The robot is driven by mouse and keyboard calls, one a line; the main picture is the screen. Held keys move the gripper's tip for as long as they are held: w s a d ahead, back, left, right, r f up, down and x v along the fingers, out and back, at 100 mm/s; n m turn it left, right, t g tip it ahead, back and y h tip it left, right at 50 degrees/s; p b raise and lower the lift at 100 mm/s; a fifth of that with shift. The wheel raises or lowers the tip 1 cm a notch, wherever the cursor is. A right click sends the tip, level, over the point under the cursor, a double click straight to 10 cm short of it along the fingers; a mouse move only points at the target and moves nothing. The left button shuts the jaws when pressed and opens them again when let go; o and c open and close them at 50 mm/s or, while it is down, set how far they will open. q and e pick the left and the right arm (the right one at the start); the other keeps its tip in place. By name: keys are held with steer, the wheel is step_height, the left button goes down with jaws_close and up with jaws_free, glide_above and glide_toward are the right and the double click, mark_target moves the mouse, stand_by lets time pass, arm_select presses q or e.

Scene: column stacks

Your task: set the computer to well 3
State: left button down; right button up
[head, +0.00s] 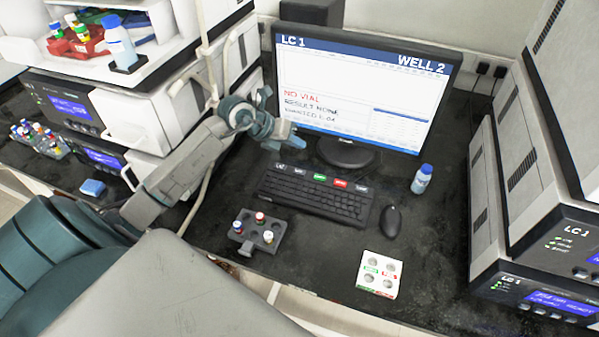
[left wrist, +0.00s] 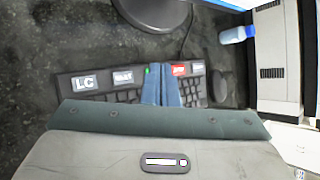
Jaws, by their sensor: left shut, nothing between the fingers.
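The computer monitor (head: 365,85) reads LC 1 at top left and WELL 2 at top right, with NO VIAL in red and RESULT NONE below. The black keyboard (head: 315,196) lies in front of it, with a row of larger labelled keys along its back edge: an LC key (head: 280,166), a white key (head: 299,172), a green key (head: 320,177), a red key (head: 340,183) and another white key. My left gripper (head: 290,138) is above and behind the keyboard, shut and empty. In the left wrist view its blue fingers (left wrist: 161,85) partly cover the green key. My right gripper is out of view.
A mouse (head: 391,221) and a blue-capped bottle (head: 422,179) stand right of the keyboard. A dark vial rack (head: 247,246) and a white four-hole block (head: 378,275) are in front. Instrument stacks (head: 540,240) flank the bench on both sides.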

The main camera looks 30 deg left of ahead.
arm_select(q)
steer(key=b, duration=0.4)
glide_above(296, 173)
step_height(296, 173, down, 6)
steer(key=shift+r, duration=0.15)
step_height(296, 173, down, 2)
steer(key=shift+b, duration=0.45)
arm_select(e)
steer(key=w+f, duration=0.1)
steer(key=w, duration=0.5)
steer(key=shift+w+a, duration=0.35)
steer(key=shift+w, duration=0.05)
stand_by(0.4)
arm_select(q)
steer(key=shift+f+b, duration=0.35)
steer(key=shift+f, duration=0.25)
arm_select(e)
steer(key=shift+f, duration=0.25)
